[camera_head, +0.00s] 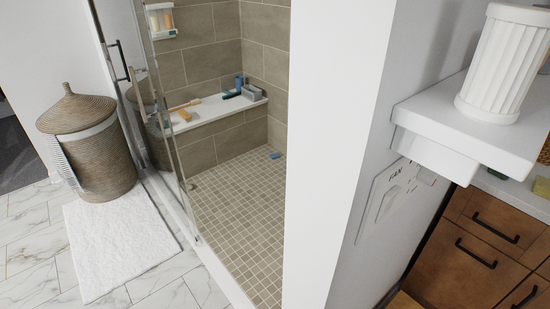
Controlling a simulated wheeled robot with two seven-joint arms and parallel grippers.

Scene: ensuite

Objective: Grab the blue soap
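A small blue bar, which looks like the blue soap (277,155), lies on the tiled shower floor (240,205) near the foot of the bench wall. It is far off and small in the head view. Neither of my grippers shows in this view.
The glass shower door (165,120) has a dark handle; the shower opening lies right of it. A white bench (215,112) holds bottles and a wooden brush. A wicker hamper (90,150) and white mat (118,240) stand left. A white wall (335,130) and shelf (480,115) block the right.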

